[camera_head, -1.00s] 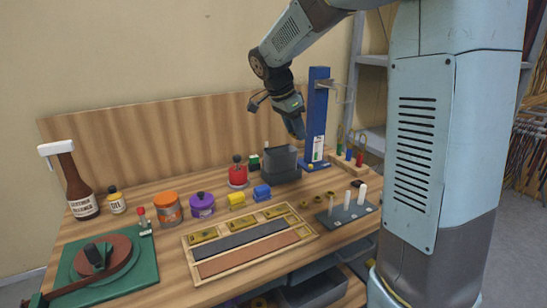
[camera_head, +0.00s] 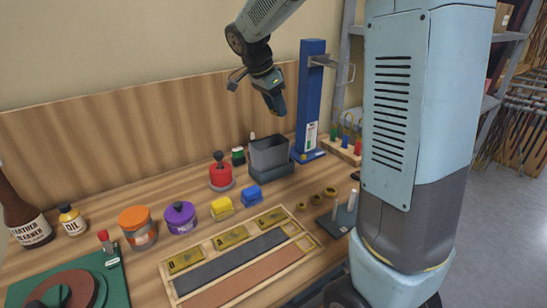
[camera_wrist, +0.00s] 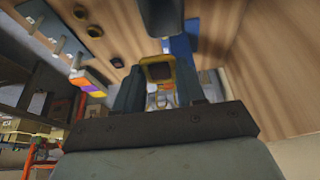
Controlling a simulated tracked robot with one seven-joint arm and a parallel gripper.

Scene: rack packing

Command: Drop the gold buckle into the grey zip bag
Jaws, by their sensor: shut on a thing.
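The grey zip bag (camera_head: 285,152) stands upright and open-topped at the back right of the bench, left of a blue post. My gripper (camera_head: 277,108) hangs above the bag, pointing down, with clear space between its tips and the rim. In the wrist view my gripper (camera_wrist: 158,88) is shut on the gold buckle (camera_wrist: 159,82), a yellow frame pinched between the two fingers. The buckle is too small to make out in the head view.
The blue post (camera_head: 312,95) stands close behind and right of the bag. Several gold rings (camera_head: 316,200) lie in front, beside the tray (camera_head: 166,270).

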